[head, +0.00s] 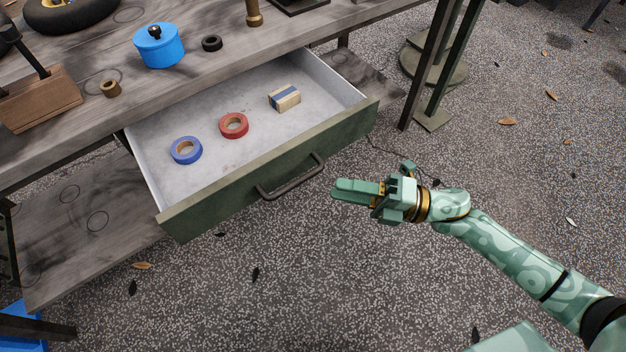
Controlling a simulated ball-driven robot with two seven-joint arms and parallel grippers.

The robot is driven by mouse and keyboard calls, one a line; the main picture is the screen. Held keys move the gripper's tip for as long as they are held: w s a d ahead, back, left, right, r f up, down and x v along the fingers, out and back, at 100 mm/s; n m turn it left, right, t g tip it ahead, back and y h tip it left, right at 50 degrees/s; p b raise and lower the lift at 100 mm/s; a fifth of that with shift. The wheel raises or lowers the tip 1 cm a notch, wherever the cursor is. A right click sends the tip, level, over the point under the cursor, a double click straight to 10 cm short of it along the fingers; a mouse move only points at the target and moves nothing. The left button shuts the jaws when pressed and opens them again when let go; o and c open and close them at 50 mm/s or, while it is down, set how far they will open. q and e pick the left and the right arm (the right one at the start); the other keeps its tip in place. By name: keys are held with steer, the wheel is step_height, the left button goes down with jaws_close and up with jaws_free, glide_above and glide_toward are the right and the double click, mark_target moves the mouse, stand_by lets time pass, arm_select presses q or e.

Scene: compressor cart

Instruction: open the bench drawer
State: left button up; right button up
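The bench drawer (277,165) is pulled well out from under the bench top, and its grey inside shows. Its green front carries a dark bar handle (292,180). Inside lie a blue tape roll (186,150), a red tape roll (234,125) and a small tan box with a blue band (285,97). My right gripper (340,190) is to the right of the handle and apart from it, pointing left. Its fingers appear close together, but the gap between them is hard to make out. My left gripper is not in view.
The wooden bench top (200,74) holds a blue lidded pot (159,46), a black ring (212,43), a brown block (40,99) and a tire (70,12). A lower shelf (90,215) lies beneath. The speckled floor before the drawer is clear except for scattered leaves.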

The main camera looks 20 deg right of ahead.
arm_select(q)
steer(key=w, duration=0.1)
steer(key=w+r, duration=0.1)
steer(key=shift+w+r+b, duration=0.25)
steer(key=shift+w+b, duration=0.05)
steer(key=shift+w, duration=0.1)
arm_select(e)
steer(key=v, duration=0.7)
steer(key=shift+f, duration=0.1)
